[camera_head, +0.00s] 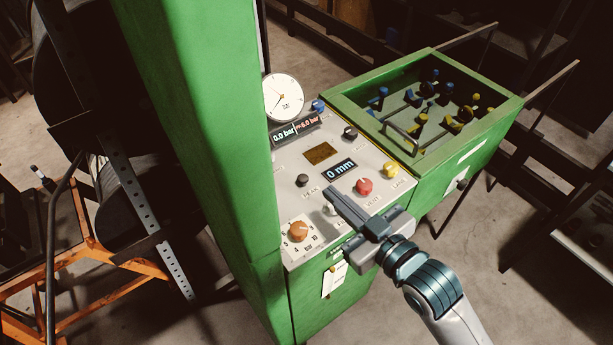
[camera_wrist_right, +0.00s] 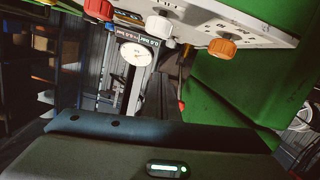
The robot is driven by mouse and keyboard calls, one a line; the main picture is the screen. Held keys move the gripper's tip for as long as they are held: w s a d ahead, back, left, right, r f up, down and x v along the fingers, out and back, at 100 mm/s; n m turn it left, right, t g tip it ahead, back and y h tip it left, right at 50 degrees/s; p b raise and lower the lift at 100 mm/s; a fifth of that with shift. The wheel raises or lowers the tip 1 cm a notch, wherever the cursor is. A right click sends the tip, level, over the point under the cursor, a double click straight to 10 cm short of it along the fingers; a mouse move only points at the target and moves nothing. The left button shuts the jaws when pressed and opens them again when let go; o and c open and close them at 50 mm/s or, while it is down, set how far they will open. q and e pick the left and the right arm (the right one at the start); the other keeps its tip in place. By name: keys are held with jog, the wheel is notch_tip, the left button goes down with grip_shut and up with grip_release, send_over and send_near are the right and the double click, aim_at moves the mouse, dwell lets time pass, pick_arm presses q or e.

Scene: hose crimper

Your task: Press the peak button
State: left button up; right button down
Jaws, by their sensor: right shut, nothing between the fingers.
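A black button (camera_head: 303,180) sits on the pale control panel (camera_head: 292,157), left of the 0 mm display. The small label below it looks like PEAK. My right gripper (camera_head: 335,196) is shut and empty. Its tips are over the panel, to the right of and a little below the black button, apart from it in the picture. They are close to a white button (camera_head: 329,209) and partly cover it; I cannot tell whether they touch. The white button also shows in the right wrist view (camera_wrist_right: 159,26). My left gripper is not in view.
A red button (camera_head: 364,186), a yellow button (camera_head: 390,169) and an orange knob (camera_head: 298,230) stand near the gripper. A green column (camera_head: 205,120) rises left of the panel. A green box with fittings (camera_head: 480,165) stands at the right. A round gauge (camera_head: 283,97) is behind.

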jog(key=shift+w+a, duration=0.3)
jog(key=shift+w, duration=0.2)
jog(key=p, duration=0.3)
send_over(303, 180)
jog(key=s, duration=0.2)
jog(key=shift+s+d+f, duration=0.15)
jog(key=shift+d+f, duration=0.3)
jog(key=shift+f, duration=0.25)
jog(key=f, duration=0.2)
jog(key=shift+d+f+p, duration=0.2)
jog(key=shift+f+p, duration=0.15)
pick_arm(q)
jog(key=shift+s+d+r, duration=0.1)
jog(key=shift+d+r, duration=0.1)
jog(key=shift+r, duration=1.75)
pick_arm(e)
jog(key=shift+d+f, duration=0.1)
jog(key=shift+f, duration=0.65)
